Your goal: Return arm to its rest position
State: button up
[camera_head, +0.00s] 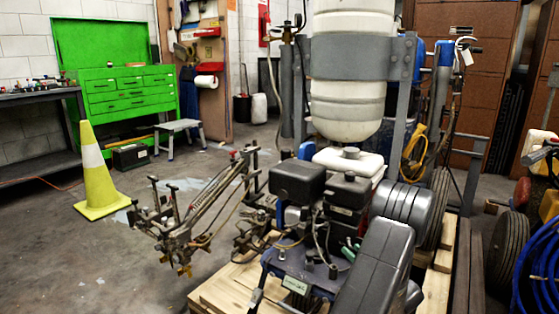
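My gripper is not seen in the head view; no fingertips show. Smooth dark grey rounded shapes stand in front of the machine at the lower right of centre; I cannot tell for certain whether they are links of my arm. The line striper (318,215) fills the middle. It has a large white tank (347,110) held by a grey metal band, black boxes below it, and a spray-arm frame with hoses (190,225) reaching out to the left.
The striper rests on a wooden pallet (225,290). A yellow cone (97,170) stands at left, near a green tool cabinet (125,92), a workbench (35,97) and a step stool (179,129). Blue hose (538,270) and a tyre (509,244) are at right. Left-front floor is clear.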

jog(key=shift+d+y, duration=0.15)
jog(key=shift+y, duration=0.15)
notch_tip(320, 180, up, 10)
jog(key=p, duration=0.5)
jog(key=shift+a+f+m+t+h+b, duration=0.4)
jog(key=shift+f+h+b, duration=0.5)
jog(key=shift+f, duration=0.75)
jog(key=shift+a+f+m+t+h+b, duration=0.25)
jog(key=shift+f+m+h+b, duration=0.6)
jog(key=shift+f, duration=0.85)
jog(key=shift+a+f+m+t+h+b, duration=0.15)
jog(key=shift+a+f+m+h+b, duration=0.2)
jog(key=shift+f+h+b, duration=0.95)
jog(key=shift+f+y, duration=0.35)
